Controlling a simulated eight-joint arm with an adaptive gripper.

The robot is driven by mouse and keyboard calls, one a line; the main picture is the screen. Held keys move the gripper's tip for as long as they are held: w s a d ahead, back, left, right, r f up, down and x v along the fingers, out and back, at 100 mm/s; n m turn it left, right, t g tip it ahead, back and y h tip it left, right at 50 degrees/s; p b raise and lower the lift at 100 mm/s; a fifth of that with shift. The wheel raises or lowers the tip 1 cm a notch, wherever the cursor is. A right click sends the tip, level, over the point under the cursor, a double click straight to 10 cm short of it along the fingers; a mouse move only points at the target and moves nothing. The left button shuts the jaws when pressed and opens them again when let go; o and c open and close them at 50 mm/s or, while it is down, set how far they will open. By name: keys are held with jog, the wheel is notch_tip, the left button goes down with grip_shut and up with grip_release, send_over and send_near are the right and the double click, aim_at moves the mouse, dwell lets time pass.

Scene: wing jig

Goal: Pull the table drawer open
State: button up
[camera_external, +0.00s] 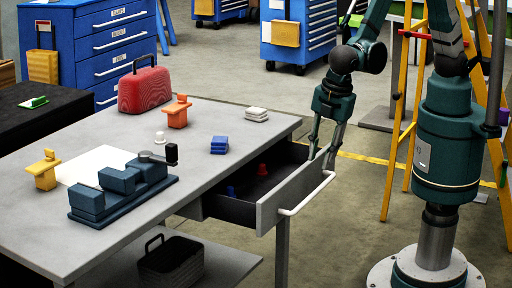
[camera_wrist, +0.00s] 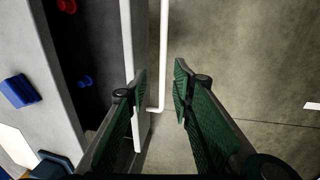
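The table drawer (camera_external: 255,194) stands pulled out from under the grey table, with its dark inside showing. Its grey front panel (camera_external: 285,198) carries a white bar handle (camera_external: 309,197). My gripper (camera_external: 322,157) is at the far end of the drawer front, close to the handle's far end. In the wrist view, the fingers (camera_wrist: 159,92) are apart. The handle (camera_wrist: 163,45) shows between them in the picture, with the left finger over the drawer front's edge (camera_wrist: 128,45). I cannot tell whether either finger touches the handle or the panel.
A red piece (camera_external: 262,169) and a blue piece (camera_external: 231,190) lie in the drawer. The grey tabletop (camera_external: 215,108) holds a blue jig (camera_external: 120,188), a red case (camera_external: 145,90) and small blocks. A yellow ladder (camera_external: 395,150) stands behind my arm. The floor before the drawer is clear.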

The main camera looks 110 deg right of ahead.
aim_at(314, 192)
jog(key=shift+f, duration=1.7)
jog(key=shift+f, duration=0.1)
jog(key=shift+w+d+f+b, duration=0.2)
jog(key=shift+f+b, duration=0.15)
jog(key=shift+f, duration=0.9)
jog(key=shift+w+d+f+b, duration=0.2)
jog(key=shift+f+b, duration=0.1)
jog(key=shift+f, duration=0.95)
jog(key=shift+w+d+f+b, duration=0.1)
jog(key=shift+d+f+b, duration=0.2)
jog(key=shift+f, duration=0.95)
jog(key=shift+a, duration=0.1)
grip_shut()
